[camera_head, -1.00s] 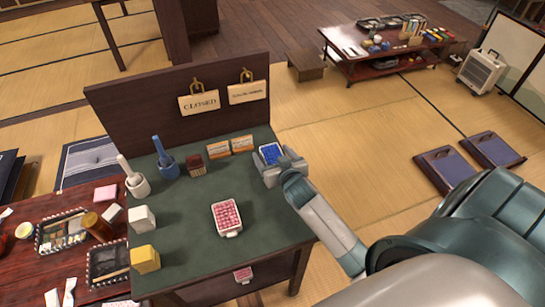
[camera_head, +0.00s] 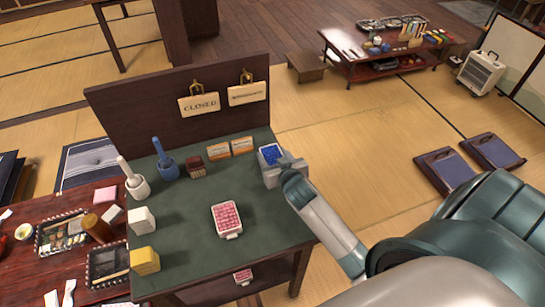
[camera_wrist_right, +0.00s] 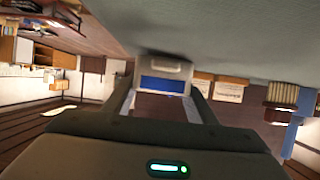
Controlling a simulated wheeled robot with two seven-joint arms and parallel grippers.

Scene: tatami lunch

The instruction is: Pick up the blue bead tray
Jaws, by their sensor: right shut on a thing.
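The blue bead tray (camera_head: 270,153) is at the right back edge of the green-topped table (camera_head: 255,235). It is a small white-rimmed tray with blue beads. My right gripper (camera_head: 280,165) is at its near right side, shut on it. In the right wrist view, the tray (camera_wrist_right: 163,85) sits between the two fingers (camera_wrist_right: 163,105), close to the green surface. I cannot tell whether it is clear of the table. My left gripper is not in view.
A pink bead tray (camera_head: 227,218) lies at the table's middle. Two small brown-and-white boxes (camera_head: 230,147) and a brown bundle (camera_head: 196,166) stand left of the blue tray. Mortars with pestles stand farther left. An upright board with hanging signs (camera_head: 198,104) backs the table.

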